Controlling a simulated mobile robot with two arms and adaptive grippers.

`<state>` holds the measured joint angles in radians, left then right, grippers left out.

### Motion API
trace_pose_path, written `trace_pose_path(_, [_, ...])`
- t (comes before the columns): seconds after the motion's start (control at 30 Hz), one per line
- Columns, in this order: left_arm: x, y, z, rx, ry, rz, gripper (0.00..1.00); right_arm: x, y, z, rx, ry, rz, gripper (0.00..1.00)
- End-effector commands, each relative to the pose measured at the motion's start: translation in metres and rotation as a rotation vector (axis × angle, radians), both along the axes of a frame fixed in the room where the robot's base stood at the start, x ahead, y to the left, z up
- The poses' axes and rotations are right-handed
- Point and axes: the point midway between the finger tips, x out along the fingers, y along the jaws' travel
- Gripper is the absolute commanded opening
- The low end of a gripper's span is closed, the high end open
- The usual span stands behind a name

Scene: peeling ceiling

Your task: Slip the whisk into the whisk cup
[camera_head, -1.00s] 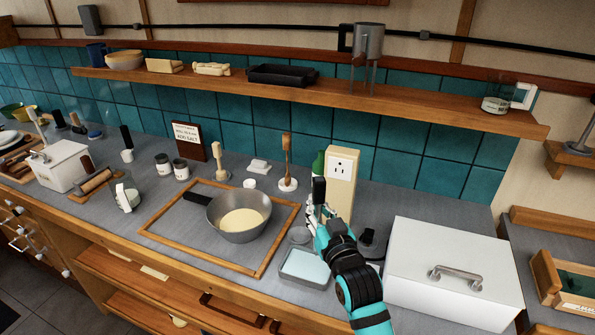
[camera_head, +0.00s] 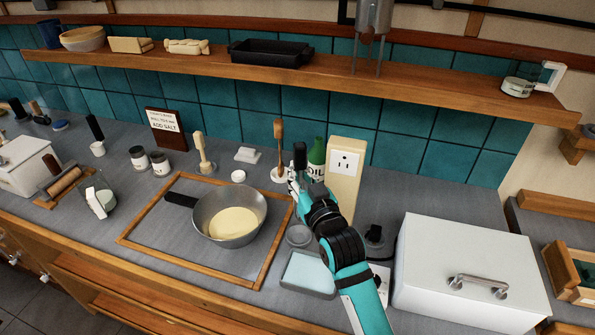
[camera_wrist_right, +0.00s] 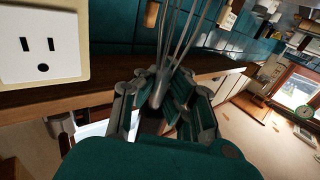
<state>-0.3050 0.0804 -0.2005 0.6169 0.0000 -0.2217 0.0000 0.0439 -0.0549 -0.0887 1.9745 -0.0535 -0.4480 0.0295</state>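My right gripper (camera_head: 297,186) is over the counter, left of the cream outlet box. It is shut on the whisk, whose dark handle (camera_head: 299,157) stands up above the fingers. In the right wrist view the whisk's wires (camera_wrist_right: 183,30) fan out from a grey neck between my fingers (camera_wrist_right: 160,100). The wires' tips are out of that view, and in the head view the wires are hidden. I cannot tell for certain which vessel is the whisk cup; a small white cup (camera_head: 97,149) with a black handle in it stands at the left. My left gripper is not in view.
Close by are the cream outlet box (camera_head: 345,185), a green bottle (camera_head: 317,152) and a wooden-handled tool (camera_head: 279,145) in a white holder. A pan (camera_head: 230,215) sits in a wooden frame. A white box (camera_head: 470,260) stands right. A shelf (camera_head: 430,90) runs above.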

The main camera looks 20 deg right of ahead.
Motion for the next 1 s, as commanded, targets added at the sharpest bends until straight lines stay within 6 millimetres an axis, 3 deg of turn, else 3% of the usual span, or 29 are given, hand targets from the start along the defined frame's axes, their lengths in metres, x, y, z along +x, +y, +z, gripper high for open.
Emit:
trace_pose_path(0.1, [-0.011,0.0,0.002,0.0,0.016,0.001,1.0,0.0,0.0,0.001,-0.001,0.0,0.004,0.0])
trace_pose_path(0.23, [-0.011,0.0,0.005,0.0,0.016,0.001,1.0,0.0,0.0,0.0,-0.004,-0.001,0.012,0.0])
trace_pose_path(0.57, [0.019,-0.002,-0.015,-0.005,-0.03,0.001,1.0,0.0,0.0,-0.033,-0.002,-0.001,0.012,0.0])
trace_pose_path(0.8, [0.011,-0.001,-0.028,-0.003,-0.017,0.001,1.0,0.0,0.0,-0.052,-0.002,-0.001,0.012,0.0])
trace_pose_path(1.0, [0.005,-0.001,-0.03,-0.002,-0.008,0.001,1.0,0.0,0.0,-0.056,-0.002,-0.002,0.012,0.0])
